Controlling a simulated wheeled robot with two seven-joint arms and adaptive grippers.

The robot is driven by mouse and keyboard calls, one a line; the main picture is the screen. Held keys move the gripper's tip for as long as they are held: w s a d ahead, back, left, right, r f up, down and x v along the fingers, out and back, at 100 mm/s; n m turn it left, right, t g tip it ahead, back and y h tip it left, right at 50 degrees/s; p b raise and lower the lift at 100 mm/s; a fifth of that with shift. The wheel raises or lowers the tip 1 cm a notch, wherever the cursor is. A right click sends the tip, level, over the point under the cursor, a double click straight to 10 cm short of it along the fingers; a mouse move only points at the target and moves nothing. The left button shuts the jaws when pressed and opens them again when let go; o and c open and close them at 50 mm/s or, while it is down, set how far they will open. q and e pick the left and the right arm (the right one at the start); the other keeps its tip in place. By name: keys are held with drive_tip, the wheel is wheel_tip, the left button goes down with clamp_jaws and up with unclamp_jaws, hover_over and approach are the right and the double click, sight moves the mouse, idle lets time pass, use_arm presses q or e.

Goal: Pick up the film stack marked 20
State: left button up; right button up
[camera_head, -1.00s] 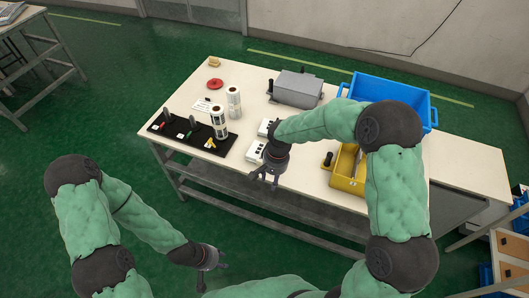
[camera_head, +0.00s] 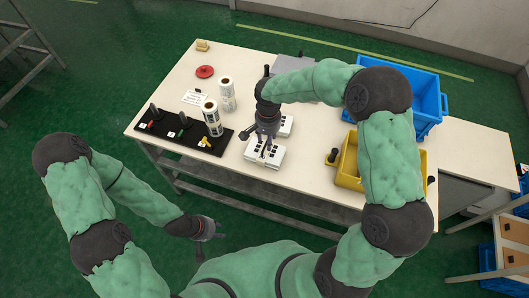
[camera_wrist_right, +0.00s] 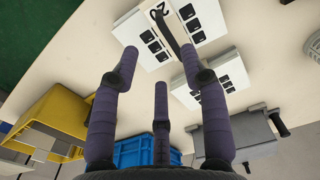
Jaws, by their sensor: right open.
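The film stack marked 20 (camera_head: 264,155) is a white block with black keypad windows near the table's front edge. In the right wrist view, this stack (camera_wrist_right: 196,16) shows at the top, with the number 20 at its left and a dark bar across it. A second white stack (camera_head: 286,127) lies just behind; it also shows in the right wrist view (camera_wrist_right: 222,76). My right gripper (camera_head: 266,145) is open, with fingers pointing down over the front stack. In the right wrist view, the fingers (camera_wrist_right: 159,52) are spread and empty. My left gripper (camera_head: 211,240) hangs open and empty off the table's front.
A black tray (camera_head: 184,136) with small tools and two film rolls (camera_head: 212,118) stand at the left. A yellow bin (camera_head: 350,178) and a blue crate (camera_head: 428,100) are at the right. A grey box (camera_wrist_right: 245,135) stands behind the stacks. A red disc (camera_head: 205,71) lies at the back left.

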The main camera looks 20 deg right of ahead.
sight(257, 152)
wheel_tip(257, 152, down, 2)
drive_tip(key=shift+w+f, duration=0.1)
drive_tip(key=shift+w, duration=0.05)
drive_tip(key=f+b, duration=0.1)
drive_tip(key=f, duration=0.2)
drive_tip(key=f+b, duration=0.1)
drive_tip(key=f, duration=0.1)
drive_tip(key=shift+w+a+b, duration=0.15)
drive_tip(key=shift+w+b, duration=0.15)
drive_tip(key=shift+w, duration=0.1)
drive_tip(key=shift+r, duration=0.1)
clamp_jaws()
